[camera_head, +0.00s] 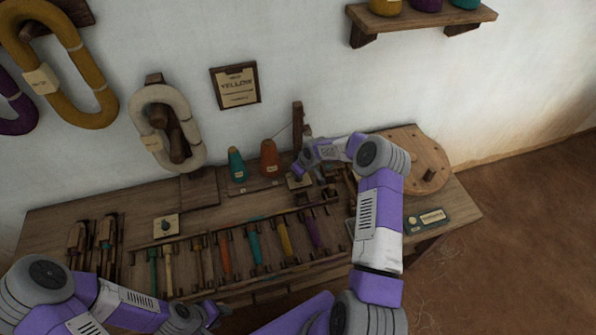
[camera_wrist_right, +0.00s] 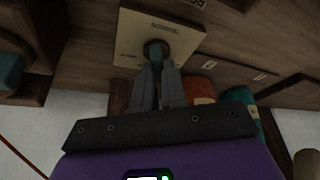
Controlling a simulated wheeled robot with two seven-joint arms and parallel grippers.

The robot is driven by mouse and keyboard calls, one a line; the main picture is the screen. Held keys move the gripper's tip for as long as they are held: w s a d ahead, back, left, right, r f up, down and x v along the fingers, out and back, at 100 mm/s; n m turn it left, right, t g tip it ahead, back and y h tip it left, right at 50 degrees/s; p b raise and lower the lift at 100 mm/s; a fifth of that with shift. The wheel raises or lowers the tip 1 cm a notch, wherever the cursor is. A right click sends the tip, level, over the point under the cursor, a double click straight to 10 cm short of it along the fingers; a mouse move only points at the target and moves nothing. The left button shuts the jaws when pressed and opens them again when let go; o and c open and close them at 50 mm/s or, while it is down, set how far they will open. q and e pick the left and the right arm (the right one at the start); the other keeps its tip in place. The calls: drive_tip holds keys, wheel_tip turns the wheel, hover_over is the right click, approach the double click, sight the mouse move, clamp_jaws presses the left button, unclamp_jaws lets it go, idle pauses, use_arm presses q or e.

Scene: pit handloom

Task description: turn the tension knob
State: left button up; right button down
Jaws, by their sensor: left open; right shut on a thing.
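A tension knob (camera_wrist_right: 156,47) stands on a pale square plate (camera_wrist_right: 130,35) in the right wrist view. My right gripper (camera_wrist_right: 157,75) is shut on the knob, its fingers coming from below in that view. In the head view this plate (camera_head: 295,184) lies on the bench, and my right gripper (camera_head: 298,173) hides most of the knob. Another pale plate (camera_head: 158,234) with a dark knob (camera_head: 165,225) is on the bench at left. My left gripper (camera_head: 217,309) is open and empty near the bench's front edge, low in the head view.
A teal cone (camera_head: 236,165) and an orange cone (camera_head: 269,158) stand left of the right gripper. A rack of several coloured bobbins (camera_head: 255,248) lies across the bench (camera_head: 60,217). A round wooden disc (camera_head: 420,150) is at right. Yarn hanks (camera_head: 70,75) hang on the wall.

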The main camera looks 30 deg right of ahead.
drive_tip(key=n+y+b, duration=0.1)
drive_tip(key=n, duration=0.2)
drive_tip(key=shift+f+g+b, duration=0.15)
drive_tip(key=shift+g+b, duration=0.15)
drive_tip(key=shift+b, duration=0.1)
drive_tip(key=shift+s+a+n+g+y+b, duration=0.1)
drive_tip(key=shift+n+g+y+b, duration=0.3)
drive_tip(key=shift+n+b, duration=0.7)
drive_tip(key=shift+n+p, duration=0.3)
drive_tip(key=shift+n, duration=0.1)
drive_tip(key=c, duration=1.2)
unclamp_jaws()
drive_tip(key=p+v, duration=0.1)
drive_tip(key=v, duration=0.7)
drive_tip(key=shift+p, duration=0.4)
